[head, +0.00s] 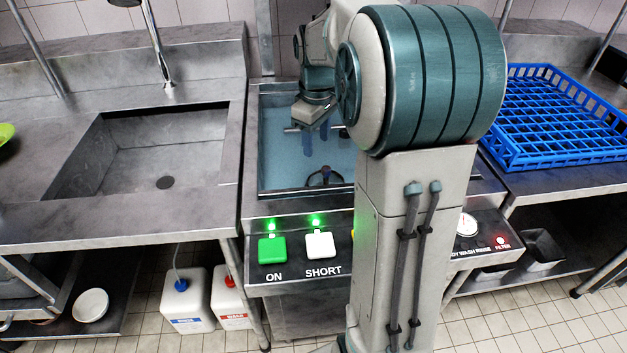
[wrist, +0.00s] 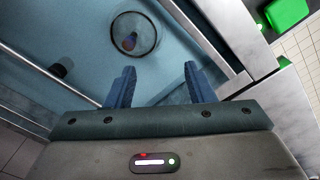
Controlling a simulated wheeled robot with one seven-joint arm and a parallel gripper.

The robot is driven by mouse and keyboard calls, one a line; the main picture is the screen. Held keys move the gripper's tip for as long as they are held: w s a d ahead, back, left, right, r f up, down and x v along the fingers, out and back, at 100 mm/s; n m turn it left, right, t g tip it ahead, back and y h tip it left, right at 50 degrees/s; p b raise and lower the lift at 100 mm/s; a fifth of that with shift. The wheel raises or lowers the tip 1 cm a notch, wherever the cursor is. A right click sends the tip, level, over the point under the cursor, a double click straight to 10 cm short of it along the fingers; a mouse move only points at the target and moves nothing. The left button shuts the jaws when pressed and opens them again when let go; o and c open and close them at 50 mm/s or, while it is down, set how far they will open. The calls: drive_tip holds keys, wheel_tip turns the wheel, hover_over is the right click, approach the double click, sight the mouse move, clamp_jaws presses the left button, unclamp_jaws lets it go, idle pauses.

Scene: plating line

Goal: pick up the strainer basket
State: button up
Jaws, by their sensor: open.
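A round, dark-rimmed thing that looks like the strainer basket (wrist: 152,22) lies low in the blue tank (wrist: 200,40), ahead of my fingers in the wrist view. A small brownish and blue shape shows inside its ring. In the head view it shows as a dark ring (head: 325,184) near the front of the tank. My gripper (wrist: 159,72) is open and empty, its two blue fingers pointing toward the tank floor. In the head view my gripper (head: 316,138) hangs over the tank, behind the basket. My arm hides the tank's right side.
The metal rim and walls surround the tank closely. A green ON button (head: 272,249) and a white SHORT button (head: 320,245) sit on the front panel. A sink (head: 150,150) lies left, a blue rack (head: 560,115) right. A small dark cylinder (wrist: 60,68) shows in the wrist view.

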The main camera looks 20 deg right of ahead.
drive_tip(key=n+b, duration=0.2)
hover_over(326, 181)
drive_tip(key=shift+g, duration=0.4)
wheel_tip(326, 181, down, 6)
drive_tip(key=shift+w, duration=0.1)
wheel_tip(326, 181, down, 8)
drive_tip(key=shift+f+b, duration=0.15)
drive_tip(key=shift+b, duration=0.2)
drive_tip(key=shift+w+d+f, duration=0.1)
drive_tip(key=shift+w+f, duration=0.05)
drive_tip(key=shift+f, duration=1.2)
drive_tip(key=shift+w+f, duration=0.1)
drive_tip(key=shift+f, duration=1.2)
clamp_jaws()
